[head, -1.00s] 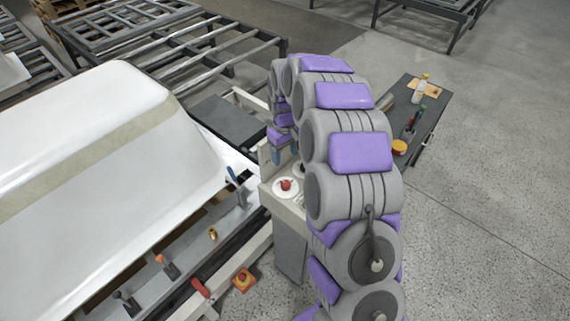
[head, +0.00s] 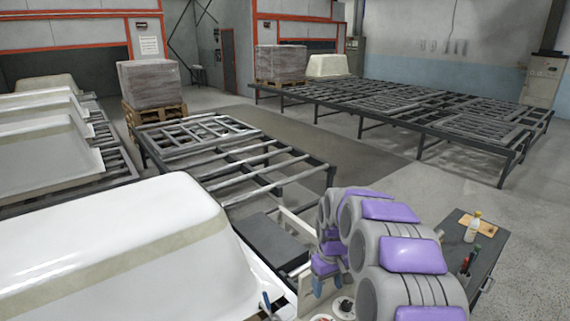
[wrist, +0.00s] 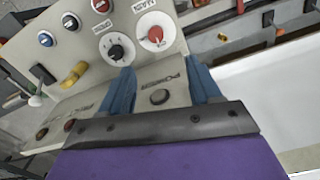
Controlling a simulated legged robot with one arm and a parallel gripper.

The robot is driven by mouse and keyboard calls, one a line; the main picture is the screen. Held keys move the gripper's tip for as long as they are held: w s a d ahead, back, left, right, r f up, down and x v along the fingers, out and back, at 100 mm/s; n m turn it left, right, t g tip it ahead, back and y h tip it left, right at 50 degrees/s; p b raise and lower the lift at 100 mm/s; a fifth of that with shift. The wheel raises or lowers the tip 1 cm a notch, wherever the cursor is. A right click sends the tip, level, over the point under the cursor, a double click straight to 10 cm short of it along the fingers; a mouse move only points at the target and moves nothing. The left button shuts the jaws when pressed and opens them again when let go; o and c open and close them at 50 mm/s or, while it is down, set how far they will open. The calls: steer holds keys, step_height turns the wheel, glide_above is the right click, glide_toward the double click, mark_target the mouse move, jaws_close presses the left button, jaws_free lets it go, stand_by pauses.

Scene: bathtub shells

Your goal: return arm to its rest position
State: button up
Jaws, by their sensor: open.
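My arm's purple and grey links fill the lower right of the head view, arching over toward the control panel. My gripper (head: 318,287) is partly hidden beside the arm there. In the wrist view my gripper (wrist: 163,80) has its two blue fingers apart with nothing held between them. Beyond them is the beige control panel (wrist: 75,108), with a black knob (wrist: 116,52), a red knob (wrist: 156,35) and a round dark button (wrist: 159,97) seen between the fingers. I cannot tell whether the fingers touch the panel.
A white bathtub shell (head: 110,255) stands left of the arm. A dark cart (head: 485,262) with a bottle (head: 473,226) and tools is at right. A slatted metal frame (head: 235,160) lies beyond the arm. Open floor (head: 390,170) separates it from the long rack (head: 420,110).

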steer(key=s+a+r+m+b, duration=0.1)
steer(key=s+r, duration=0.3)
steer(key=s, duration=0.7)
steer(key=s+r+m+b, duration=0.1)
steer(key=s+r+b, duration=0.15)
steer(key=s, duration=0.85)
steer(key=s+f+m+g+b, duration=0.1)
steer(key=s+f+m, duration=0.1)
steer(key=s, duration=1.7)
steer(key=shift+s+d+m+g, duration=0.2)
steer(key=shift+d+m+g, duration=0.1)
steer(key=shift+d, duration=0.1)
